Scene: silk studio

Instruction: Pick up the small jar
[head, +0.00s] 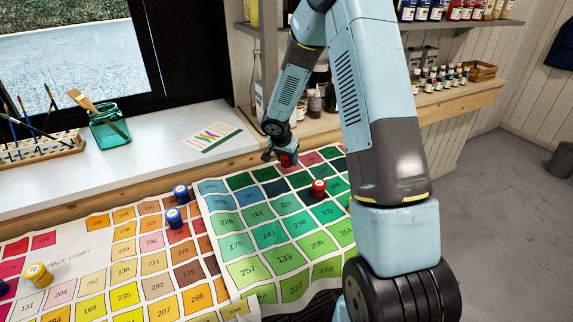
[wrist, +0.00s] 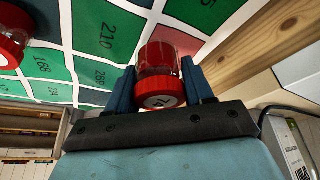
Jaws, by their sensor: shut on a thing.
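My gripper (head: 281,153) is at the back edge of the green shade chart (head: 257,236) in the head view. It is shut on a small red jar (head: 288,160). In the wrist view, this jar (wrist: 160,72) sits between the two dark fingers of my gripper (wrist: 160,90), its red lid toward the camera. I cannot tell whether the jar touches the chart. Another small red jar (head: 318,187) stands on the chart, nearer and to the right; it also shows at the left edge of the wrist view (wrist: 12,40).
Two blue jars (head: 173,217) and a yellow jar (head: 37,274) stand on the charts to the left. A wooden ledge (head: 120,193) borders the charts at the back. A teal glass with brushes (head: 108,128) stands on the windowsill. Shelves with bottles (head: 440,78) are behind my arm.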

